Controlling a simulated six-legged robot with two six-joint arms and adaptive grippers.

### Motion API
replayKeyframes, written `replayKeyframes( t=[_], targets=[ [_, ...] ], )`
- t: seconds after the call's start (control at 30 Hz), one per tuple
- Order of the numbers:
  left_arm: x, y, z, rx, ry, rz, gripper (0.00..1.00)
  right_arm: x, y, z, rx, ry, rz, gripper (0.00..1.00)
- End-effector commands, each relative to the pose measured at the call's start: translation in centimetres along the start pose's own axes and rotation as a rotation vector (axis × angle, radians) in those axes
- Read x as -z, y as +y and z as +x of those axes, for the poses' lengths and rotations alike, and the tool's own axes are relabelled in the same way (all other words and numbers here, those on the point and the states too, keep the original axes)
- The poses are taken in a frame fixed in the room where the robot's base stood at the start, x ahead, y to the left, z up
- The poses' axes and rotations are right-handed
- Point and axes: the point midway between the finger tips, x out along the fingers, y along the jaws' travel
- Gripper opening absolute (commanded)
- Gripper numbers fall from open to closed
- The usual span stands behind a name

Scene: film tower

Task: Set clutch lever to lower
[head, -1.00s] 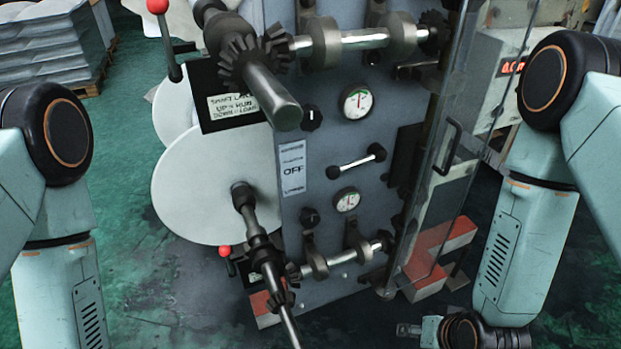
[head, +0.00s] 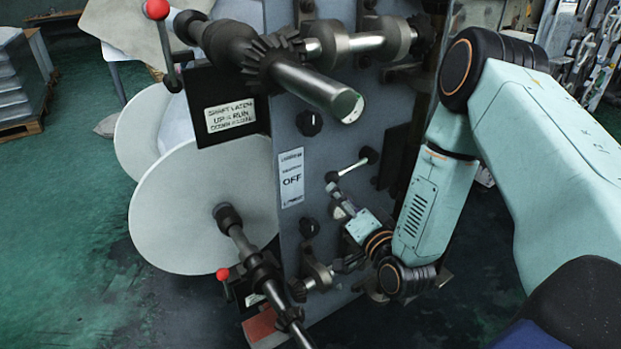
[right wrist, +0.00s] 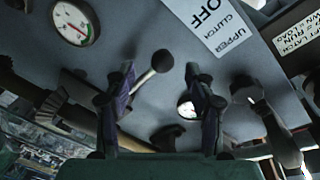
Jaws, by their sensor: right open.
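The clutch lever (head: 350,166), a short silver rod with dark ends, sits on the grey machine front and slants up to the right. Left of it is the clutch label plate (head: 292,178), reading OFF in the middle. My right gripper (head: 338,198) is just below the lever's left end in the head view. In the right wrist view my right gripper (right wrist: 160,82) is open, and the lever's round dark knob (right wrist: 163,60) appears between its fingertips. The left finger hides part of the rod; contact cannot be told. The plate also shows in the right wrist view (right wrist: 213,28). My left gripper is out of view.
A thick shaft (head: 318,90) juts out above the lever, and a thinner shaft (head: 262,275) juts out lower left. Red-knobbed levers (head: 158,10) and white discs (head: 200,207) stand at the left. Dark knobs (head: 309,123) are near the plate.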

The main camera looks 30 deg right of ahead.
Motion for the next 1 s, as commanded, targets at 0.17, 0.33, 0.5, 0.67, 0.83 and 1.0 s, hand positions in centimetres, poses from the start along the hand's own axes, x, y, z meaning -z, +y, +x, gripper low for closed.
replayKeyframes(
  t=[0.17,0.33,0.5,0.67,0.83,1.0],
  targets=[
    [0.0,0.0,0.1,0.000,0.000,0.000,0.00,1.4,-0.3,-0.1,0.033,0.044,0.064,0.55],
    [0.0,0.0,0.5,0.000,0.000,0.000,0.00,1.6,-0.1,1.6,0.034,0.045,0.068,0.55],
    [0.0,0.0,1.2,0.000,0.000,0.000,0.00,1.6,-0.1,4.3,0.033,0.043,0.066,0.55],
    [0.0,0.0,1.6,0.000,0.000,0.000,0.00,1.6,-0.3,6.5,0.032,0.040,0.067,0.55],
    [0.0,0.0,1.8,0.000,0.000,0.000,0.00,1.5,-0.6,7.6,0.031,0.038,0.068,0.55],
    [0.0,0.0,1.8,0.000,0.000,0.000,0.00,1.4,-0.7,7.8,0.031,0.038,0.068,0.55]
  ],
)
